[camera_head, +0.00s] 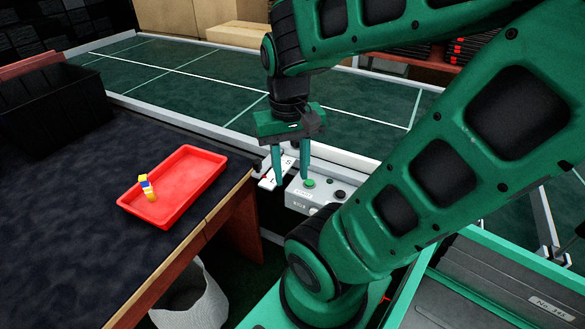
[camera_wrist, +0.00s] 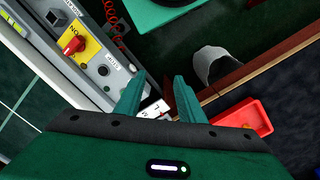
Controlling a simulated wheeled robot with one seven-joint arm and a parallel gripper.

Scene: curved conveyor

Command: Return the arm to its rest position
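My green arm reaches over from the right in the head view. My gripper (camera_head: 291,177) hangs pointing down beside the table's right edge, in front of the control box. Its two green fingers are apart with nothing between them. The wrist view also shows my gripper (camera_wrist: 158,100) with its fingers spread and empty. Below the fingertips in that view lies a white label or card (camera_wrist: 152,109) with dark marks.
A red tray (camera_head: 188,172) on the dark table (camera_head: 60,215) holds a small yellow, blue and white object (camera_head: 147,187). A control box (camera_head: 318,192) with buttons stands by the conveyor (camera_head: 200,75). A black crate (camera_head: 50,105) and a white bin (camera_head: 190,305) are at left and below.

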